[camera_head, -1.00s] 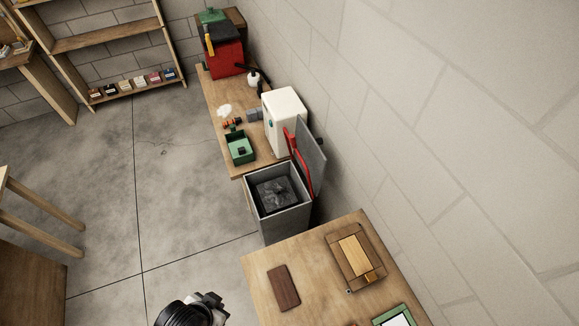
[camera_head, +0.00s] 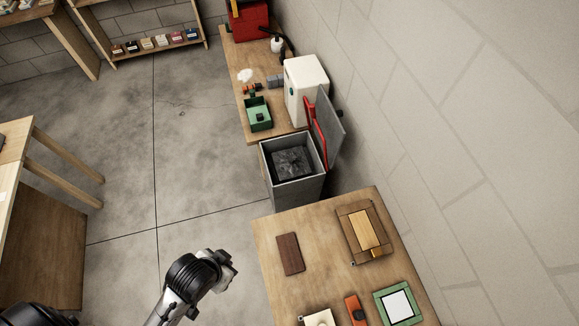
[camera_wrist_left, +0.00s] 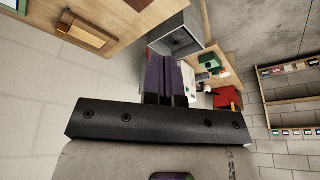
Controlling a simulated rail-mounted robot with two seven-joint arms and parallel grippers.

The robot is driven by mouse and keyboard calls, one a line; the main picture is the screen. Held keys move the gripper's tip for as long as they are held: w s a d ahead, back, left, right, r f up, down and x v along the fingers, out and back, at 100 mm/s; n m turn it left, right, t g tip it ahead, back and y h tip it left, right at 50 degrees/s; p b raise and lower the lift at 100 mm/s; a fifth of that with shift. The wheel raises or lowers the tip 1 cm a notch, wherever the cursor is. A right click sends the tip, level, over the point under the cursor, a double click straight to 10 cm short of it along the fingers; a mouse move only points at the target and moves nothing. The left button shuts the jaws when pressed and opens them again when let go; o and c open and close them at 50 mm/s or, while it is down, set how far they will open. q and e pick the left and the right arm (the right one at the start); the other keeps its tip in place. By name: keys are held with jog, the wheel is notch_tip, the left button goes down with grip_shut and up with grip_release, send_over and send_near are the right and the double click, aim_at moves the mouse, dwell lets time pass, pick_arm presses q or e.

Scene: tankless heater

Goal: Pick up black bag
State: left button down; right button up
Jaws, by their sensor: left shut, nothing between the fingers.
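The black bag (camera_head: 292,162) lies crumpled inside a grey open-topped bin (camera_head: 298,193), below its rim. The bin's hinged lid (camera_head: 329,127) stands open on the wall side. In the left wrist view the bin (camera_wrist_left: 183,22) is beyond my left gripper (camera_wrist_left: 167,60), with a dark patch inside it. The gripper's dark fingers are together and empty, apart from the bag. In the head view an arm of mine reaches in at the lower middle, left of the near table and short of the bin. My right gripper is not identifiable.
The near wooden table (camera_head: 326,283) holds a wooden frame (camera_head: 366,232) and a brown block (camera_head: 290,254). Beyond the bin, another table carries a white heater (camera_head: 306,88) and a green tray (camera_head: 258,115). A block wall bounds the right; floor left of the bin is clear.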

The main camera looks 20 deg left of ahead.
pick_arm(q)
jog(key=c, duration=1.8)
grip_release()
jog(key=shift+c, duration=0.2)
jog(key=o, duration=1)
jog(key=shift+a, duration=0.1)
jog(key=shift+o, duration=0.8)
jog(key=shift+d, duration=0.2)
